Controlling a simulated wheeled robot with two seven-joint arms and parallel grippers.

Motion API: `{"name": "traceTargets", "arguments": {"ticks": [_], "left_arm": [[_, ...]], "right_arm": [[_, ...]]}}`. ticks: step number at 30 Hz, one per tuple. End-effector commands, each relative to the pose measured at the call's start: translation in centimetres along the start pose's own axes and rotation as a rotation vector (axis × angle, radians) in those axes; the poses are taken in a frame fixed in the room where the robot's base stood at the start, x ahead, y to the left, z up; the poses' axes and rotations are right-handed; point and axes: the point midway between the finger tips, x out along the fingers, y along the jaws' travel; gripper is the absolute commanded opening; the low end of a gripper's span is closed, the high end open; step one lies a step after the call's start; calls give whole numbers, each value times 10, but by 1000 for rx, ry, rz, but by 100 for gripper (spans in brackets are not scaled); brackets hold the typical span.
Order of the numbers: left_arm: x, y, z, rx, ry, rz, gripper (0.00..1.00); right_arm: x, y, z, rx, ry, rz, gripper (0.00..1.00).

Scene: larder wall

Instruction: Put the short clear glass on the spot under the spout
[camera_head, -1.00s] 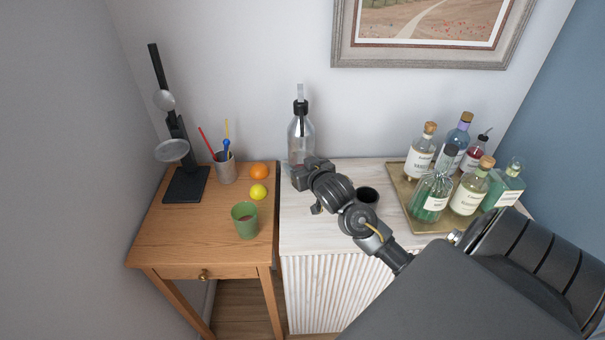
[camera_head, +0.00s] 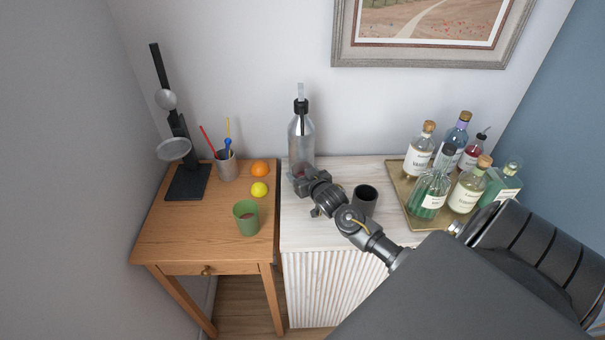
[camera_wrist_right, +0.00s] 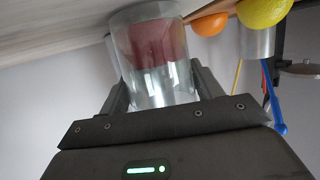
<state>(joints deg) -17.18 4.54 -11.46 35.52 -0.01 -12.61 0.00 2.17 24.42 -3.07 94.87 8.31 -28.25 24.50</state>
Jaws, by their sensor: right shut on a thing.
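My right gripper (camera_head: 306,184) is just in front of the base of the siphon bottle (camera_head: 301,145), low over the white cabinet top. In the right wrist view the gripper (camera_wrist_right: 163,88) is shut on the short clear glass (camera_wrist_right: 158,82), with a finger on each side. A dark red patch shows through the glass; I cannot tell what it is. The glass is hidden or too small to make out in the head view. I cannot tell if it touches the cabinet top. The spout is at the bottle's black head (camera_head: 300,107). The spot under it is hidden. My left gripper is out of view.
A dark cup (camera_head: 365,201) stands right of the gripper, close to my forearm. A gold tray (camera_head: 406,203) with several bottles is further right. The wooden table (camera_head: 185,235) at left holds a green cup (camera_head: 246,218), a lemon (camera_head: 259,189), an orange (camera_head: 260,169) and a pen pot (camera_head: 227,167).

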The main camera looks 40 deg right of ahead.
Motion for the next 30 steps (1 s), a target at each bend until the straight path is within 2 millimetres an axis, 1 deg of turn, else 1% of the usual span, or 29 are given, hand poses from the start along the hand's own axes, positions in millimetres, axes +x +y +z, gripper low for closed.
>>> {"name": "traceTargets", "arguments": {"ticks": [5,9,10,15,22,25,28,30], "left_arm": [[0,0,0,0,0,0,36],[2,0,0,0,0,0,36],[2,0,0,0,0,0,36],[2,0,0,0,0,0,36],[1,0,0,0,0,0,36],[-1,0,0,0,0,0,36],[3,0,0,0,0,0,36],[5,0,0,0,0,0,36]], "right_arm": [[0,0,-1,0,3,0,26],[1,0,2,1,2,0,26],[1,0,4,0,-1,1,66],[1,0,3,0,-1,1,87],[1,0,3,0,0,1,87],[-1,0,-2,-1,0,0,87],[-10,0,2,-1,-2,0,87],[-22,0,3,0,-1,0,87]]}}
